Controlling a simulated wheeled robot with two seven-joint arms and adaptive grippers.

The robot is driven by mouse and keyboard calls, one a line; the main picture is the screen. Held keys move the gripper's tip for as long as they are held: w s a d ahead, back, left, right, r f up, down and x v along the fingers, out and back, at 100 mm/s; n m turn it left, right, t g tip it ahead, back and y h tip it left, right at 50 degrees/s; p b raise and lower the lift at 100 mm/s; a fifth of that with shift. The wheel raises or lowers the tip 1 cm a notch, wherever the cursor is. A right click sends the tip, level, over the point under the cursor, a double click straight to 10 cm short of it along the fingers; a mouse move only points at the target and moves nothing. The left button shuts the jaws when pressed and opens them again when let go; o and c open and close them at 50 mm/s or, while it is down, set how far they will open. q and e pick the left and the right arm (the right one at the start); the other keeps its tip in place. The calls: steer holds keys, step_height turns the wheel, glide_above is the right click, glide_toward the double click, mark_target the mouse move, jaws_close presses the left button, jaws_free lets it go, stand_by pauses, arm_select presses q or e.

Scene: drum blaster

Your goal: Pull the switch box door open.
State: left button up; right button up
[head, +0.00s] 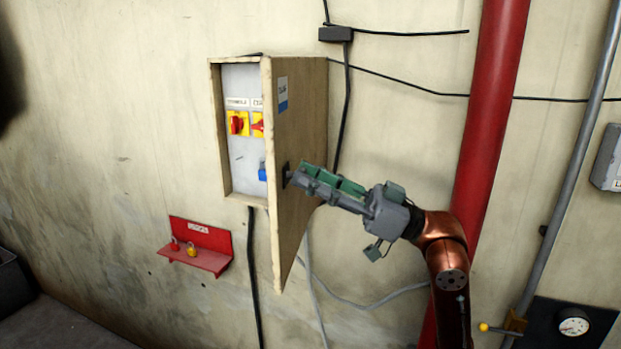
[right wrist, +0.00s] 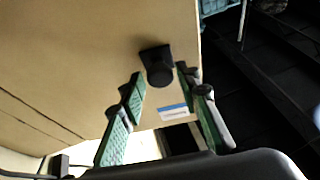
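The switch box (head: 214,130) hangs on the wall, and its wooden door (head: 305,120) stands ajar, swung out to the right. Red-and-yellow switches (head: 237,123) show inside. My right gripper (head: 296,177) is at the outer face of the door, beside its dark knob (head: 286,172). In the right wrist view the black knob (right wrist: 158,65) sits between and just ahead of the green-padded fingertips (right wrist: 160,82), with a gap on both sides. The fingers look open. My left gripper is not in view.
A red shelf (head: 205,240) with padlocks (head: 192,250) is on the wall below left of the box. A red pipe (head: 488,110) and a grey conduit (head: 575,165) run up the wall at right. Cables (head: 255,280) hang below the box. A gauge (head: 573,326) is at bottom right.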

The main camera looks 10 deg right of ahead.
steer(key=shift+o, duration=0.8)
steer(key=v, duration=1.2)
